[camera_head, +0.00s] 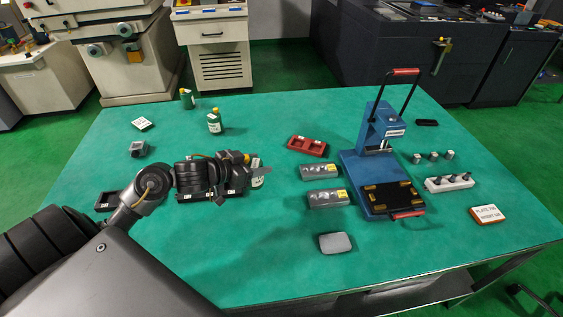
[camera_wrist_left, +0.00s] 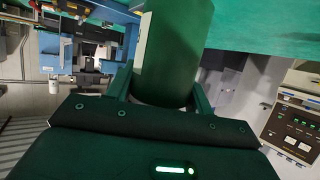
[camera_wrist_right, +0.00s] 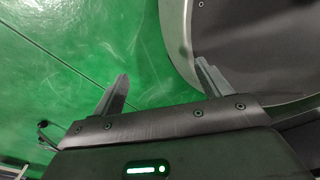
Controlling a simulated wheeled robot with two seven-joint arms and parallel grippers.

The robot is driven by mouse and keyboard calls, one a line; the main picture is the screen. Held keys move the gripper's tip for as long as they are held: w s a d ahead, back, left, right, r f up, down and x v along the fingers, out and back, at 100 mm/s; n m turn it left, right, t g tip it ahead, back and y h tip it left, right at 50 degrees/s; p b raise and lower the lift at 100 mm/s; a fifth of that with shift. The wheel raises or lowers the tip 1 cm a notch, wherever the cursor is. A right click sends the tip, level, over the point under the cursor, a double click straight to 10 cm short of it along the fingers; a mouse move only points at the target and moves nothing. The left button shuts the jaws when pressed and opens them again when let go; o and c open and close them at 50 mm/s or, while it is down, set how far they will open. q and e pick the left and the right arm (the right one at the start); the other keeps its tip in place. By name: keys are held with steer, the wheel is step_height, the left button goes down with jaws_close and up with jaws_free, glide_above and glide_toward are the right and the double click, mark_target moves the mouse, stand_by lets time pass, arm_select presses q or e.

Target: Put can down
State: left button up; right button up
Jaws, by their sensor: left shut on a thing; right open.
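A dark green can (camera_wrist_left: 172,50) with a pale label fills the top of the left wrist view, between my left fingers. In the head view its pale label (camera_head: 258,180) shows at the tip of my left gripper (camera_head: 252,168), which is shut on it over the left-middle of the green table. The arm hides much of the can there, and I cannot tell whether its base touches the table. My right gripper (camera_wrist_right: 160,78) is open and empty in the right wrist view, above green floor; it is not in the head view.
Two green bottles with yellow tops (camera_head: 187,98) (camera_head: 214,123) stand behind my left gripper. A red tray (camera_head: 307,146), grey blocks (camera_head: 320,171) and a blue press (camera_head: 365,160) are to its right. A dark tray (camera_head: 106,201) lies left. The table's front middle is mostly bare.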

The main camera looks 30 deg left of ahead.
arm_select(q)
steer(key=w+a+r+n+y+b, duration=0.2)
steer(key=a, duration=0.7)
steer(key=w+a+r+n+y+b, duration=0.1)
steer(key=a+r, duration=0.2)
steer(key=a, duration=0.6)
steer(key=w+a+f+b, duration=0.1)
steer(key=w+a+f, duration=0.4)
steer(key=w+f, duration=0.5)
steer(key=w, duration=0.3)
steer(key=shift+t, duration=0.4)
arm_select(e)
steer(key=f, duration=0.1)
steer(key=w+f, duration=0.1)
steer(key=f, duration=0.1)
steer(key=d+f, duration=0.1)
steer(key=shift+w+d+f, duration=0.1)
steer(key=shift+w+f, duration=0.1)
steer(key=shift+f, duration=0.2)
arm_select(q)
step_height(320, 180, down, 3)
steer(key=shift+w+a+f, duration=0.1)
steer(key=shift+f, duration=0.1)
arm_select(e)
steer(key=shift+s+r, duration=0.15)
steer(key=shift+s, duration=0.1)
